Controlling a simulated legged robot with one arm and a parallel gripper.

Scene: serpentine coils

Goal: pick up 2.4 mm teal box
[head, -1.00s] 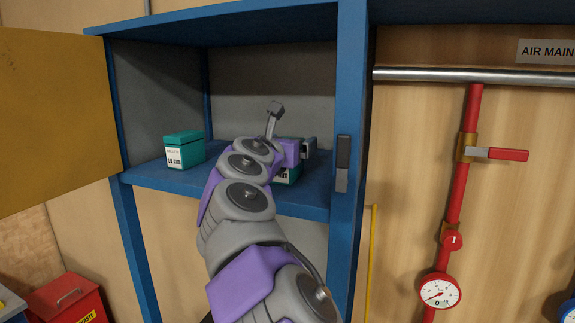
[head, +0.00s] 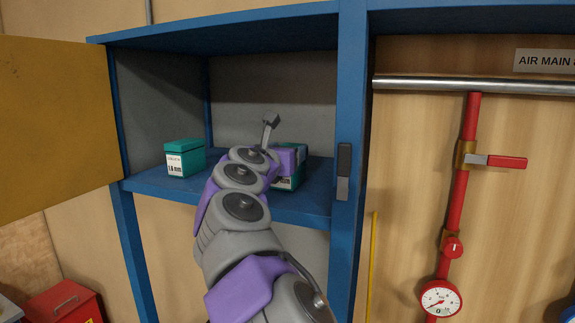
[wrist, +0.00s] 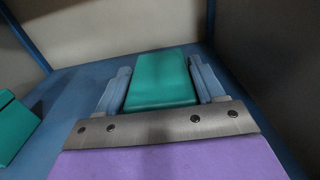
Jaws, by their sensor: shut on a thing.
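A teal box (wrist: 162,82) stands between the two fingers of my gripper (wrist: 160,68) in the wrist view, with a finger against each side. In the head view the same box (head: 288,183) shows only in part on the cabinet shelf, behind my purple wrist; its label is mostly hidden, so I cannot read its size. My gripper is shut on it, and I see no clear gap under the box. A second teal box (head: 185,157) with a white label that seems to read 1.6 mm stands to the left on the shelf. It also shows at the wrist view's left edge (wrist: 14,128).
The blue shelf (head: 150,183) is bare between the boxes. The blue cabinet post (head: 350,120) rises close to the right of my gripper. A yellow door (head: 55,110) stands open at left. Red pipework (head: 460,200) with a gauge is on the right wall.

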